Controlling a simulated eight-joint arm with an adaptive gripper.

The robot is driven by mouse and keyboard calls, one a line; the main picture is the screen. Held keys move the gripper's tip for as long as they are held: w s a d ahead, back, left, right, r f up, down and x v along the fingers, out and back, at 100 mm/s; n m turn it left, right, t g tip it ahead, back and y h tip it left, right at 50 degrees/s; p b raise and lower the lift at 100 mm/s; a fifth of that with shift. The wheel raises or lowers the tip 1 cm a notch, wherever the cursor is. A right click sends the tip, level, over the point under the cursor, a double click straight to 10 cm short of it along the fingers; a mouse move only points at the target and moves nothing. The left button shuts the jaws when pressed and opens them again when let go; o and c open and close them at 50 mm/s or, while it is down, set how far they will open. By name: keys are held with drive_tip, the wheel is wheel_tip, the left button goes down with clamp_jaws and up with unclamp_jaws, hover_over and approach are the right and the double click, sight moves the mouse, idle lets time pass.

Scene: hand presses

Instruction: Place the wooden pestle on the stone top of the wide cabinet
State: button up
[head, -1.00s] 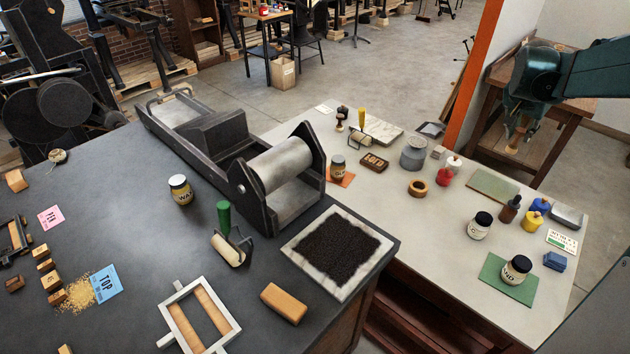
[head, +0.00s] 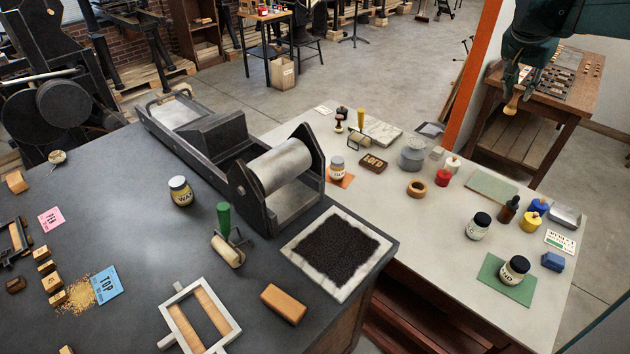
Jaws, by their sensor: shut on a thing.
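My gripper (head: 515,82) is at the upper right in the head view, shut on the wooden pestle (head: 511,106). The pestle is pale tan, and its lower end points down, clear of any surface in the picture. My gripper hides its upper part. The cabinet with a pale, stone-like top (head: 446,217) stands in front of my gripper, lower in the picture. The top holds several jars, bottles and mats, with bare patches between them. A second, dark-topped cabinet (head: 130,235) fills the left and front.
An orange post (head: 473,75) stands left of my gripper. A wooden table (head: 570,90) with a tray is behind.

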drive_tip(key=w+a+n+t+y+p, duration=0.1)
drive_tip(key=w+a+n+p, duration=0.35)
drive_tip(key=a, duration=1.25)
drive_tip(key=s+a+n+t+y+p, duration=0.1)
drive_tip(key=a+n+y, duration=0.15)
drive_tip(key=a, duration=1.95)
drive_tip(key=s+a+n+y+p, duration=0.1)
drive_tip(key=a+n+p, duration=0.15)
drive_tip(key=a, duration=1.85)
drive_tip(key=s+a+n+y+p, duration=0.1)
drive_tip(key=s+a+n+p, duration=0.15)
drive_tip(key=s+a, duration=0.8)
drive_tip(key=s+a+n+y+p, duration=0.1)
drive_tip(key=s+a+n+y, duration=0.15)
drive_tip(key=s+a, duration=0.8)
drive_tip(key=s+a+n+y+p, duration=0.1)
drive_tip(key=s+a+n, duration=0.3)
drive_tip(key=a, duration=1.1)
wheel_tip(320, 180, down, 18)
drive_tip(key=m, duration=0.1)
drive_tip(key=shift+s, duration=0.3)
drive_tip(key=shift+f, duration=2.95)
